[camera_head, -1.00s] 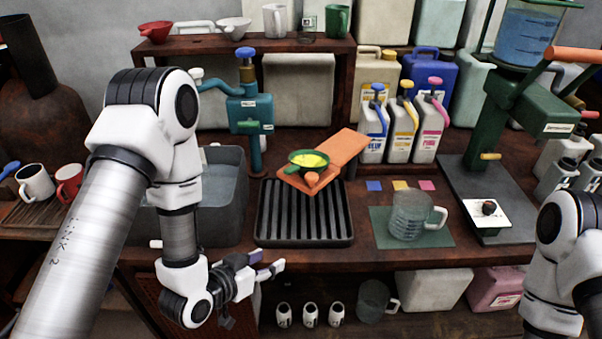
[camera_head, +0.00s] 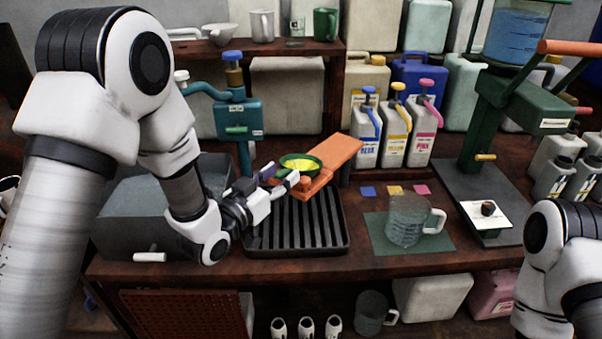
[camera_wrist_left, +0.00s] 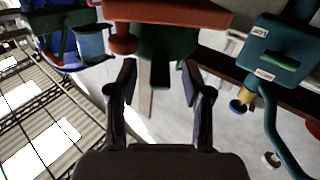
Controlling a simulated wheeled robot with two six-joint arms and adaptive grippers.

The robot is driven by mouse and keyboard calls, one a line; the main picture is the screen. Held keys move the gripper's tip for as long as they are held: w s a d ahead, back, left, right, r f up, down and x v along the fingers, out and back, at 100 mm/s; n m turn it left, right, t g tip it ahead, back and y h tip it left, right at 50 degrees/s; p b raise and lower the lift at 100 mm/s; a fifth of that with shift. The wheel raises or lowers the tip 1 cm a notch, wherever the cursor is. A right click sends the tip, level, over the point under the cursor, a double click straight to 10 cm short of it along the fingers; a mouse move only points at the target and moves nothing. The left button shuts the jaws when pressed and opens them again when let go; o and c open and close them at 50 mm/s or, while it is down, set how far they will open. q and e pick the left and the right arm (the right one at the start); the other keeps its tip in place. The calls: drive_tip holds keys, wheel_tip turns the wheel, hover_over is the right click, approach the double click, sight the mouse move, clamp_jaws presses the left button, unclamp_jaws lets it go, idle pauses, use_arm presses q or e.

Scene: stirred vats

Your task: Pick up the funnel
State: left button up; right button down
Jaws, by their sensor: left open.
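The green funnel (camera_head: 300,160), with yellow inside, sits in the orange holder (camera_head: 335,152) above the black slatted grate. My left gripper (camera_head: 283,181) is open, just in front of and left of the funnel. In the left wrist view, the funnel's dark green body (camera_wrist_left: 166,43) and thin stem show beyond and between the open fingers (camera_wrist_left: 160,82), under the orange holder. The fingers do not appear closed on it; whether they touch it I cannot tell. My right gripper is out of view; only part of my right arm shows.
The black grate (camera_head: 298,245) lies below the holder. A teal pump (camera_head: 240,118) stands behind left, and a grey basin (camera_head: 130,218) lies left. A clear jug (camera_head: 405,222) stands on a green mat at right. Dye bottles (camera_head: 397,135) stand behind it.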

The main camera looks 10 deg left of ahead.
use_arm(q)
clamp_jaws()
